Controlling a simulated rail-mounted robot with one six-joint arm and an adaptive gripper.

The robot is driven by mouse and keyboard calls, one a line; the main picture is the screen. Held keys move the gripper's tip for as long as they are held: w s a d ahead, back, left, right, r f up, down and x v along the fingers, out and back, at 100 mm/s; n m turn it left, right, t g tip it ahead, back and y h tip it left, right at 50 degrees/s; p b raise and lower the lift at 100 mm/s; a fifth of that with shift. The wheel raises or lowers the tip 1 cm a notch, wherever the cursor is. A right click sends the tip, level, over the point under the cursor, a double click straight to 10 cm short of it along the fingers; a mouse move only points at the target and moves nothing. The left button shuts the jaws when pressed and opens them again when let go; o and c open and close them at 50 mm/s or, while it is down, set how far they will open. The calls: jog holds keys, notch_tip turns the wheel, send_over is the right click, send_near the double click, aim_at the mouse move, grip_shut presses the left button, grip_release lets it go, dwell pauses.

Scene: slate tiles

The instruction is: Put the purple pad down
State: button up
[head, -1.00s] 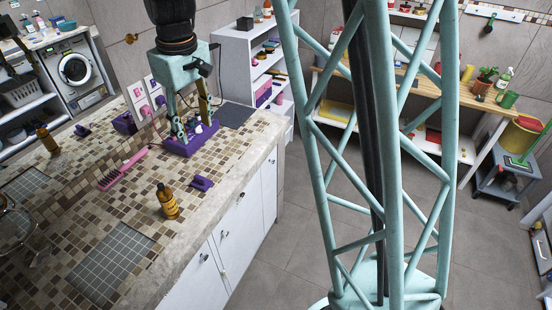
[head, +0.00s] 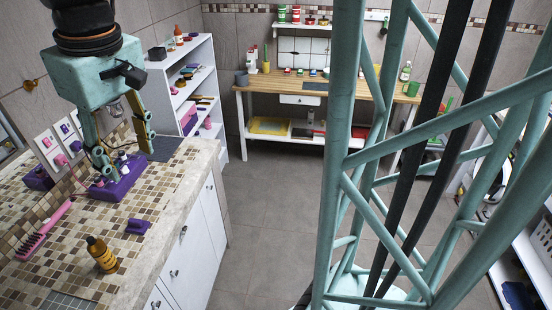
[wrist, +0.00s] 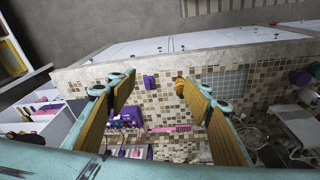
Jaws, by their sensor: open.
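My gripper (head: 125,158) is open at the left of the head view, its two fingers spread above the tiled counter, with nothing between them. A small purple block-like piece (head: 137,226), which may be the pad, lies on the counter near its front edge. It also shows in the wrist view (wrist: 149,82), clear of my fingers. A purple tray (head: 112,191) with small items in it sits on the counter under my gripper, partly hidden by the fingers. I cannot tell from the head view how high the fingertips are above it.
An amber bottle (head: 101,254) stands near the small purple piece. A pink brush (head: 43,230) lies to the left. A dark grey mat (head: 163,149) is at the counter's far end. A white shelf (head: 190,85) stands beyond it. Bare tiles lie between these things.

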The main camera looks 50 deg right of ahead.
jog(key=s+r+m, duration=0.1)
jog(key=s+r, duration=0.1)
jog(key=s, duration=1)
jog(key=s+r+m+t, duration=0.1)
jog(key=s+r, duration=0.1)
jog(key=s, duration=1.1)
jog(key=shift+r+t, duration=0.3)
jog(key=shift+r, duration=0.1)
jog(key=shift+s, duration=0.1)
notch_tip(320, 180, down, 11)
jog(key=b, duration=1.1)
